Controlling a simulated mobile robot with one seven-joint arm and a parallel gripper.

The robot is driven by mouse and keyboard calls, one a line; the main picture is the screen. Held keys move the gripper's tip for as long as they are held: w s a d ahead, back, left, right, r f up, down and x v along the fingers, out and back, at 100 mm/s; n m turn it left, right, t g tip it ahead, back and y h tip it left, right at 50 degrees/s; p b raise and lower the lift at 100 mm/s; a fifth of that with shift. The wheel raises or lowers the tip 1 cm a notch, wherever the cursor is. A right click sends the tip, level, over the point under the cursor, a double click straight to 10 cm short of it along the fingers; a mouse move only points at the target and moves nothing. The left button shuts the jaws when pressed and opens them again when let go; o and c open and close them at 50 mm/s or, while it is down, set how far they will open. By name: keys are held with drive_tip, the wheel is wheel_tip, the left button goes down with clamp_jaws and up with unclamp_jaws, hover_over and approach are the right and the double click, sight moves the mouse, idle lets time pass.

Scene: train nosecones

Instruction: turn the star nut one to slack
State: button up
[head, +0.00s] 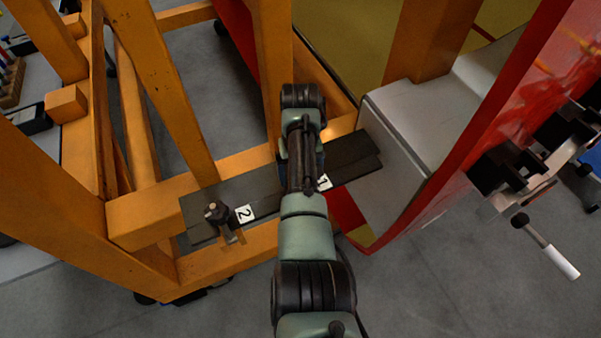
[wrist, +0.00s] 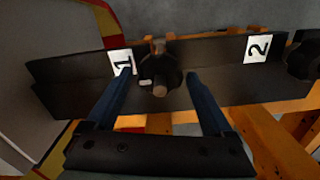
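In the wrist view, star nut one (wrist: 163,79) is a dark knob with a lighter stud end at its middle. It sits on the dark bar (wrist: 80,82) beside the white label 1 (wrist: 122,62). My gripper (wrist: 159,73) is open, with its two blue fingers apart, one to each side of the nut. Small gaps show between the fingers and the nut; whether the tips reach its depth I cannot tell. In the head view, my arm hides nut one, and label 1 (head: 323,182) shows just beside my arm.
A second star nut (head: 215,213) stands by label 2 (head: 243,214); it also shows at the wrist view's right edge (wrist: 304,58). Orange beams (head: 160,80) surround the bar at the left. A red-edged grey panel (head: 405,125) stands close on the right.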

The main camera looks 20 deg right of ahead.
idle(0.3)
wheel_tip(320, 180, up, 13)
drive_tip(key=shift+f, duration=0.1)
idle(0.4)
idle(0.4)
